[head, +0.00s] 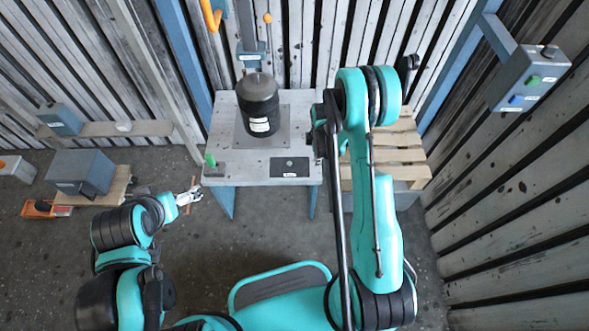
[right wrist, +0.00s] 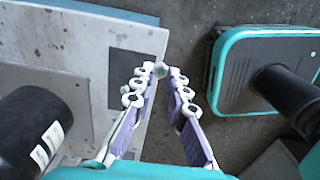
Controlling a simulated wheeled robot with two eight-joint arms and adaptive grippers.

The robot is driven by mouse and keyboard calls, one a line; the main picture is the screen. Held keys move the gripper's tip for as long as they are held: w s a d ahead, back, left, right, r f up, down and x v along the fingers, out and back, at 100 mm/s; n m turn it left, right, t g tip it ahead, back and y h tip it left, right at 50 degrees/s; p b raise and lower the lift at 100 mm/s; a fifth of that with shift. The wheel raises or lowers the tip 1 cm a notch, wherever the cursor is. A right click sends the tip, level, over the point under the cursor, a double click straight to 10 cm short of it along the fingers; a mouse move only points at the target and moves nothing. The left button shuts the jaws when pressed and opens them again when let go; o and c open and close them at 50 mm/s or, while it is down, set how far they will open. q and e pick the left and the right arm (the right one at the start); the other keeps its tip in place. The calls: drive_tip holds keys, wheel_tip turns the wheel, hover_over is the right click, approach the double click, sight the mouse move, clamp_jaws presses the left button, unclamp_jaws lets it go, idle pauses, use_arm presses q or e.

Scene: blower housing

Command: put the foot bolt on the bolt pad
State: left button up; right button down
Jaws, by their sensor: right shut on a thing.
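My right gripper (right wrist: 160,72) is shut in the right wrist view, its fingertips meeting on a small pale greenish thing (right wrist: 161,68), apparently the foot bolt. It is mostly hidden by the fingertips. In this view it shows over the table's front edge, just right of the dark pad. In the head view my right arm hides most of this gripper. A dark rectangular pad with a small label (head: 290,167), likely the bolt pad, lies at the table's front right; it also shows in the right wrist view (right wrist: 124,79). My left gripper (head: 188,197) is left of the table; its jaws are unclear.
A black blower housing (head: 259,106) stands on a grey plate on the table (head: 240,166). A green-topped piece (head: 211,161) is at the table's front left corner. A wooden pallet (head: 400,150) stands right of the table, and a grey box (head: 80,171) is far left.

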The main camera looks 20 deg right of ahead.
drive_tip(key=w+a+f+b, duration=0.1)
drive_tip(key=w+a+f, duration=0.1)
drive_tip(key=w+a+f+b, duration=0.1)
drive_tip(key=w+f, duration=0.1)
drive_tip(key=w, duration=0.1)
drive_tip(key=w+a+f+b, duration=0.1)
drive_tip(key=w+a+f, duration=0.1)
drive_tip(key=shift+w+a, duration=0.35)
wheel_tip(320, 180, down, 4)
drive_tip(key=shift+f+b, duration=0.1)
drive_tip(key=shift+b, duration=0.95)
drive_tip(key=shift+r, duration=0.2)
drive_tip(key=c, duration=1.5)
unclamp_jaws()
drive_tip(key=shift+f, duration=0.15)
